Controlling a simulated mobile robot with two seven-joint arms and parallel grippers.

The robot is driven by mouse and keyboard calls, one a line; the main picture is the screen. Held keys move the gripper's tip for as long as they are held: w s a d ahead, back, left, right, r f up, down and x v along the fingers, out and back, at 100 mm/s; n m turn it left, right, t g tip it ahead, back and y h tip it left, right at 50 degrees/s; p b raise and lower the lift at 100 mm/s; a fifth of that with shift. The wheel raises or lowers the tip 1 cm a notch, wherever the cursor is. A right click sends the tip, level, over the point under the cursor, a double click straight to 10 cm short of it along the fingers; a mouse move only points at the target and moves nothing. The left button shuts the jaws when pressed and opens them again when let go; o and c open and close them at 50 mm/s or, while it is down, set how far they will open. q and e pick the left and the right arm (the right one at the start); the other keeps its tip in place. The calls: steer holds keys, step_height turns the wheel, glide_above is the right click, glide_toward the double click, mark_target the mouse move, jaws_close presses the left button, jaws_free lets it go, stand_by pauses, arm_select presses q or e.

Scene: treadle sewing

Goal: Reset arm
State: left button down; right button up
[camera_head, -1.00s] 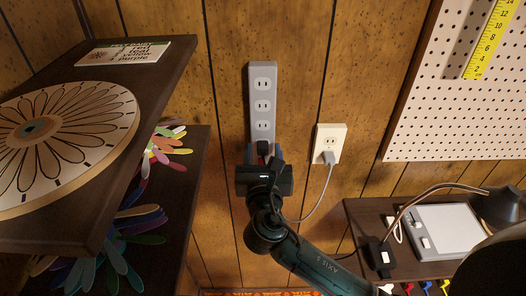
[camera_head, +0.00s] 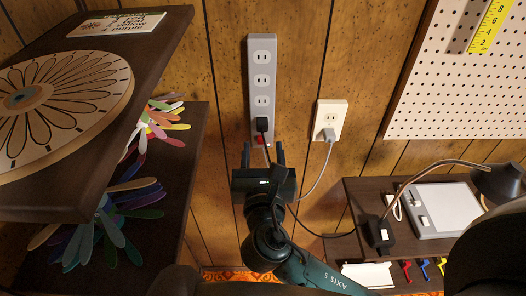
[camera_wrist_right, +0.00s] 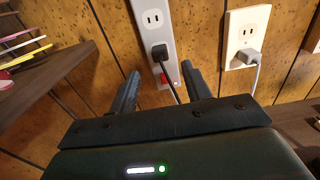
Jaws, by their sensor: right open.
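My right gripper (camera_head: 263,150) is open and empty, its two fingers pointing up at the lower end of a grey power strip (camera_head: 263,62) on the wood-panelled wall. A black plug (camera_head: 262,125) sits in the strip's lowest visible position, just beyond the fingertips. Its black cord runs down between the fingers. In the right wrist view, the fingers (camera_wrist_right: 160,70) stand apart on both sides of the cord, with the plug (camera_wrist_right: 159,52) above them and a red switch (camera_wrist_right: 164,82) beside the cord. My left gripper is not in view.
A white wall outlet (camera_head: 331,115) with a plug is to the right. A dark shelf with a round patterned disc (camera_head: 60,90) and colourful petal shapes (camera_head: 125,215) fill the left.

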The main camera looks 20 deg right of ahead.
steer(key=s+d+f+m+g+y, duration=0.1)
steer(key=s+d+f+m+g, duration=0.3)
steer(key=f+m, duration=0.3)
steer(key=s+d+f+m+g, duration=0.4)
steer(key=m, duration=0.5)
steer(key=s+f+m+g+y, duration=0.2)
steer(key=s+m+g, duration=0.1)
steer(key=s+m, duration=0.35)
steer(key=s+f+m+g+y, duration=0.25)
steer(key=s+m, duration=0.25)
steer(key=m, duration=0.3)
steer(key=w+a+f+t+y, duration=0.1)
steer(key=w+a+f+t, duration=0.1)
steer(key=f, duration=0.3)
steer(key=w+a+f+t+y, duration=0.1)
steer(key=w+a+f+t, duration=0.2)
steer(key=f+t, duration=0.1)
steer(key=shift+f, duration=0.5)
steer(key=shift+a, duration=0.1)
steer(key=shift+c, duration=0.5)
